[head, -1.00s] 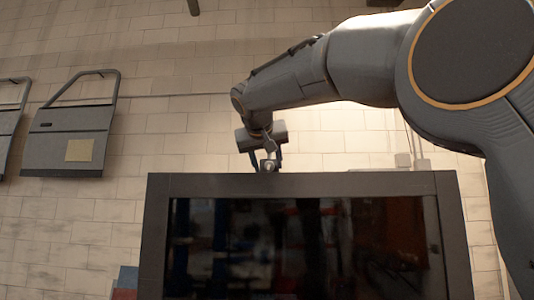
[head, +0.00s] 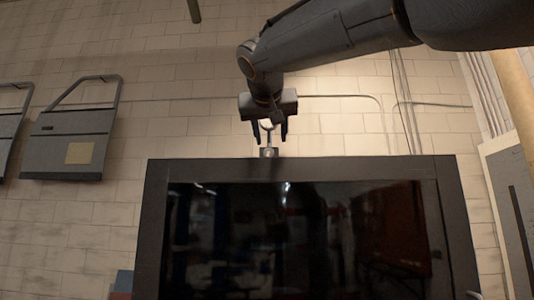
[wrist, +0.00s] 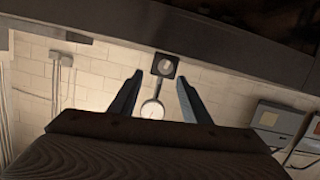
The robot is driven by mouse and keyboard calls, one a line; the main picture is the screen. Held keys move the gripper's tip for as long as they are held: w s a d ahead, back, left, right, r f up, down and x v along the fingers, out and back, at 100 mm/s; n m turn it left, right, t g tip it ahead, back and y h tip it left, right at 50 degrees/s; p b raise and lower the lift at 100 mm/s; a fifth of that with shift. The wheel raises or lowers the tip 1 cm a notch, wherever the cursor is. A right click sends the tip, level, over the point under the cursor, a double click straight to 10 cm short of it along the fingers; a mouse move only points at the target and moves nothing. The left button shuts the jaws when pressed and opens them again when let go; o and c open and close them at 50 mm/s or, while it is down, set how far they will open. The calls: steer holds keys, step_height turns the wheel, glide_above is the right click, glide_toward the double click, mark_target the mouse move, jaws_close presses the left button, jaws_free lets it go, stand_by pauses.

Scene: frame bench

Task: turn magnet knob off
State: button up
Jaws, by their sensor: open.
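A small dark magnet base (head: 268,152) sits on the top edge of a dark frame (head: 400,168). In the wrist view the base (wrist: 157,72) is a square block whose round grey knob (wrist: 166,67) faces the camera. A stem joins it to a round pale dial (wrist: 152,109). My gripper (head: 270,134) hangs just above the base, fingers pointing down. In the wrist view my gripper (wrist: 160,80) is open, with a finger on each side of the stem and dial. Both fingers look apart from the knob. The knob's turned position is too small to read.
The frame holds a dark reflective glass panel (head: 300,235). Grey car doors (head: 70,140) hang on the brick wall at left. Conduits run along the wall, and a grey cabinet (head: 510,200) stands at right. The space above the frame on both sides of my gripper is clear.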

steer(key=shift+s+a+f+n+t+b, duration=0.3)
steer(key=shift+f+n+t+b, duration=0.35)
steer(key=shift+b, duration=0.6)
steer(key=shift+s+a+f+n+t+b, duration=0.2)
steer(key=shift+f+n+t+b, duration=0.45)
steer(key=shift+b, duration=0.55)
steer(key=shift+r, duration=0.25)
steer(key=shift+d, duration=0.1)
